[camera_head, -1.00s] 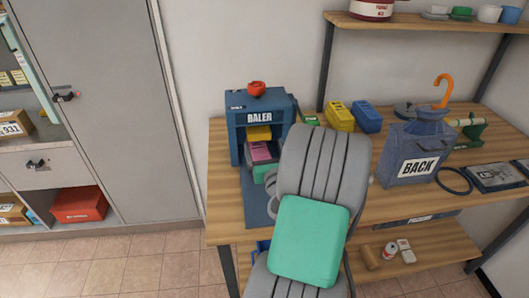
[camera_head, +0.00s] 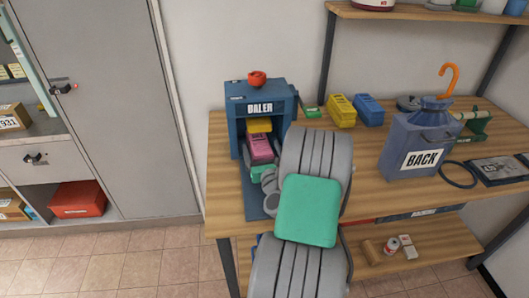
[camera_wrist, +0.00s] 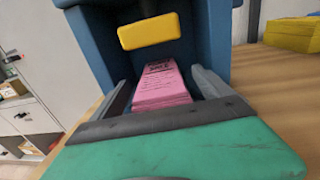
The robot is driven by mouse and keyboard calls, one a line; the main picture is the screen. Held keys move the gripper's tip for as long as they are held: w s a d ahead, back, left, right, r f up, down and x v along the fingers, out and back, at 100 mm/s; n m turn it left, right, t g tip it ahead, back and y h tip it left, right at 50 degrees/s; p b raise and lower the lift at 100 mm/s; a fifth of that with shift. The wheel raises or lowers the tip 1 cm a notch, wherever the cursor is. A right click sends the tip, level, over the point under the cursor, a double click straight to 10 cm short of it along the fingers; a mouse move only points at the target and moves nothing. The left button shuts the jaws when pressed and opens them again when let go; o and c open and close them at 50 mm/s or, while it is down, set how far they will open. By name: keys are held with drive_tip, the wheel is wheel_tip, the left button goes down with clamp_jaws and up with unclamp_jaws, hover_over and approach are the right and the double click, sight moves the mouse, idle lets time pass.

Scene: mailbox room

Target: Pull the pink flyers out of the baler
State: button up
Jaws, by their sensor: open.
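The blue baler (camera_head: 236,122) stands on the wooden bench, its front open. A pink stack of flyers (camera_head: 260,149) sits inside it, below the yellow press block (camera_head: 259,125). In the wrist view the flyers (camera_wrist: 162,86) lie ahead of my gripper, between its two fingers, with the yellow block (camera_wrist: 149,32) above them. My gripper (camera_wrist: 161,78) is open at the baler's mouth, one finger on each side of the stack. Gaps show beside the stack, at least on the left. The lower front of the flyers is partly hidden by my gripper's body.
A yellow box (camera_head: 341,111) and a blue box (camera_head: 369,109) stand right of the baler. A blue-grey sack marked BACK (camera_head: 420,145) and a dark ring (camera_head: 458,174) lie further right. The baler's side walls leave little room around my gripper.

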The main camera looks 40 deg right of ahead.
drive_tip(key=shift+x, duration=1.45)
drive_tip(key=shift+c, duration=0.4)
